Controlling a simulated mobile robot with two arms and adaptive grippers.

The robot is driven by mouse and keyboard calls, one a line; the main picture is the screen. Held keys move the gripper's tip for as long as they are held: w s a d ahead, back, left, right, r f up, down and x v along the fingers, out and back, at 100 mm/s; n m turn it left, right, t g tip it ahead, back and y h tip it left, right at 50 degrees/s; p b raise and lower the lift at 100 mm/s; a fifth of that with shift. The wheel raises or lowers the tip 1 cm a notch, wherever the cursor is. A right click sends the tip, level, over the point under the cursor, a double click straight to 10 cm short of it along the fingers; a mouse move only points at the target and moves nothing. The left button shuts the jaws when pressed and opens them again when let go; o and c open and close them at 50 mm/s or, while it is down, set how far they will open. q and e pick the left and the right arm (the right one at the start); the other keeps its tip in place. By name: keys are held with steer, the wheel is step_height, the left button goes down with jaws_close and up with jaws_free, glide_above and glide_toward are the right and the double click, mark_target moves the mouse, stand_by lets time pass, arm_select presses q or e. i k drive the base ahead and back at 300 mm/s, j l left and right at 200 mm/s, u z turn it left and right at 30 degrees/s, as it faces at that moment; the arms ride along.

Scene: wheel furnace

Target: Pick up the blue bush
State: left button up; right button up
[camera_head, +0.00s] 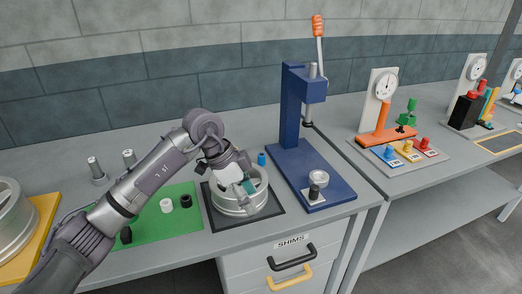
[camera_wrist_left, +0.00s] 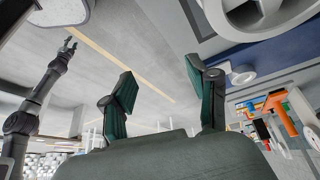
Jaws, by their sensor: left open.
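A small blue cylinder (camera_head: 262,159), which looks like the blue bush, stands on the bench behind the metal wheel (camera_head: 240,204) and left of the blue press. My left gripper (camera_head: 247,187) is over the wheel, in front of the blue cylinder and apart from it. In the left wrist view its two green-padded fingers (camera_wrist_left: 162,97) are spread with nothing between them. The blue cylinder cannot be made out in that view. Another arm with a small dark gripper (camera_wrist_left: 68,44), seemingly my right one, shows there at the left; its jaw state is too small to tell.
The blue press (camera_head: 292,115) stands close right of the wheel. A green mat (camera_head: 175,226) with white and black rings lies left. A gauge board (camera_head: 398,160) holds blue, yellow and red pieces. Two metal pins (camera_head: 97,172) stand at the back left.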

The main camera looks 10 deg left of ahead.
mark_target(261, 156)
steer(key=i+j, duration=0.25)
steer(key=i, duration=0.25)
steer(key=i+j, duration=0.2)
steer(key=i, duration=0.35)
